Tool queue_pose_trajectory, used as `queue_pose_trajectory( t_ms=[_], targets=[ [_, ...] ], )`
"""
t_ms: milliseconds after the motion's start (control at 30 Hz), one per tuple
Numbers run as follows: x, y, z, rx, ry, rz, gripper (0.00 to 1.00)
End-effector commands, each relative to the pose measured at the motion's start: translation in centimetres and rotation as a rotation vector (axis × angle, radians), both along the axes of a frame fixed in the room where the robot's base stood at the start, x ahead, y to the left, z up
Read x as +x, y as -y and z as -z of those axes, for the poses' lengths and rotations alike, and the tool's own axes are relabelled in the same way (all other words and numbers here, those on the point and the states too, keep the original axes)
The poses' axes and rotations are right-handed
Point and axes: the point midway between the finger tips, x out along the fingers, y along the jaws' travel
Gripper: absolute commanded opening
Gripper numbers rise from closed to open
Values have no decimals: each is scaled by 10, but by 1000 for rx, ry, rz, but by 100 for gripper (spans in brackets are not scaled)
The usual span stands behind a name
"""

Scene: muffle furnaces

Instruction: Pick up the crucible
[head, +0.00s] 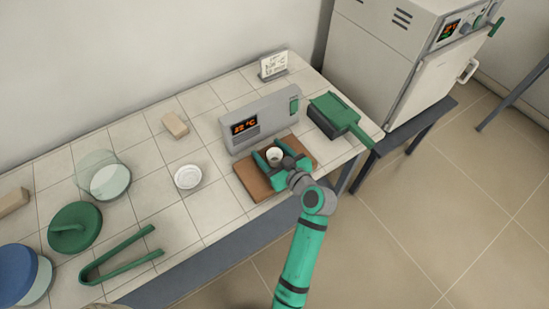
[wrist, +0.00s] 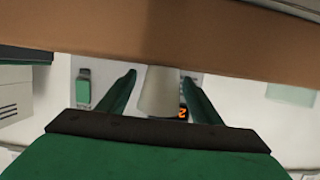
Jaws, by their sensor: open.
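The crucible (head: 274,156) is a small white cup standing upright on a brown board (head: 256,184) in front of a grey display unit (head: 262,120). My gripper (head: 273,152) is low over the board, open, with a green finger on either side of the crucible. In the wrist view the crucible (wrist: 158,92) shows as a pale tapered body between the two fingers (wrist: 158,85), against the brown board (wrist: 160,35). A gap shows on its left; on its right the finger looks close, and I cannot tell whether it touches.
A white dish (head: 188,177), green tongs (head: 120,255), a glass dish (head: 108,180), a green lid (head: 75,227) and a small block (head: 175,125) lie left. A furnace (head: 400,60) stands at the right.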

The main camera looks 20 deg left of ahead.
Motion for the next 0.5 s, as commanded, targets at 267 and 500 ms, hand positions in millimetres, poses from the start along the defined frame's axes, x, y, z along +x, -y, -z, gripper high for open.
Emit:
queue_pose_trajectory(
  t_ms=[267, 500],
  targets=[
    [4, -5, 2, 0, 0, 0, 59],
    [4, -5, 2, 0, 0, 0, 14]
  ],
)
